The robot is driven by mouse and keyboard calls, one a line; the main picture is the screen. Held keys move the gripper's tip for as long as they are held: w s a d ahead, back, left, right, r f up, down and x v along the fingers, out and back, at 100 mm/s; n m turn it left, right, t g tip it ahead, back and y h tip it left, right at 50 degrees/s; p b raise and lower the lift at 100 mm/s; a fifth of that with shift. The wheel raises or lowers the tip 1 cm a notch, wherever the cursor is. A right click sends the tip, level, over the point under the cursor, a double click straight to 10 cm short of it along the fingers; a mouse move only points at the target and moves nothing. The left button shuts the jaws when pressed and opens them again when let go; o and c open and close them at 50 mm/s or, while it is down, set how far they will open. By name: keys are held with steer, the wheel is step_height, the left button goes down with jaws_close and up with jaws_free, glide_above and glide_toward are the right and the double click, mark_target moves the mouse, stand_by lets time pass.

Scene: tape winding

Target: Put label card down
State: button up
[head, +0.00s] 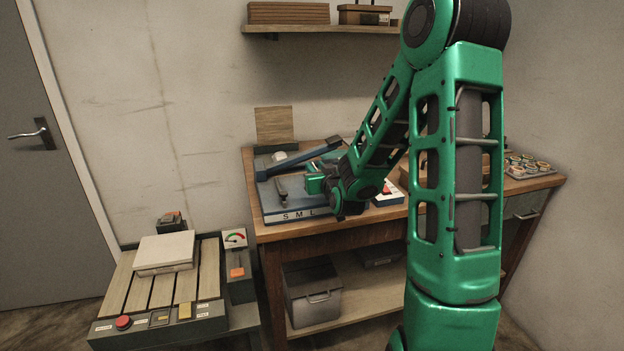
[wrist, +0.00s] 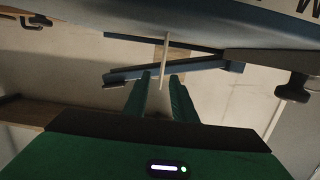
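My gripper (head: 312,181) is low over the blue-grey winding device marked S M L (head: 270,217) on the wooden table. In the wrist view, the two green fingers (wrist: 160,80) stand apart with a gap between them. A thin pale upright strip (wrist: 166,50) shows beyond or between the fingertips; I cannot tell whether it is the label card edge-on or part of the device, and it does not visibly touch both fingers. The device's blue bar (wrist: 185,70) lies behind it. No label card can be clearly made out in the head view, where my arm hides part of the table.
A white panel with a red button (head: 388,194) lies on the table right of my gripper. A tray of small rolls (head: 528,166) is at the far right. A slatted conveyor (head: 140,292) with a pale box (head: 165,252) stands at left. A shelf (head: 320,28) hangs above.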

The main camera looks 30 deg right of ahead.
steer(key=shift+x, duration=2.8)
jaws_close()
